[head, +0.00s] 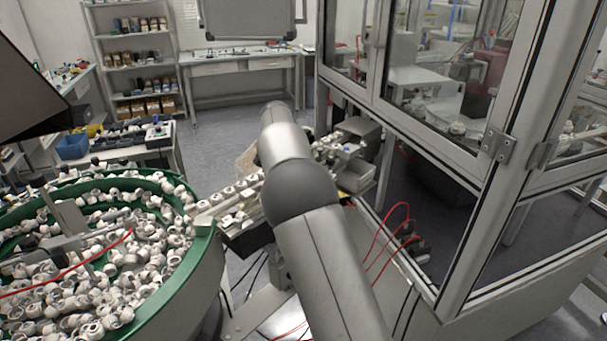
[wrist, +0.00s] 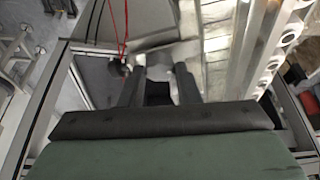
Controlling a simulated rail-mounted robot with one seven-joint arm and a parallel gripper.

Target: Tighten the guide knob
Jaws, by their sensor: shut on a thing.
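In the wrist view, the two dark fingers of my gripper (wrist: 160,76) reach forward from the dark palm. They are closed on a dark part between them, which I take to be the guide knob (wrist: 158,92). The fingers and a pale metal bracket at their tips hide most of it, so its seating and angle cannot be told. In the head view, my own arm covers the gripper and the knob. The feed track (head: 238,192), carrying white caps, runs behind my arm there. The track also shows at the right of the wrist view (wrist: 262,75).
A green-rimmed bowl (head: 200,250) full of white caps stands at the left. A metal-framed glass enclosure (head: 440,140) rises close on the right. Red cables (head: 385,240) loop beside my arm; red lines also hang near the fingers in the wrist view (wrist: 125,25).

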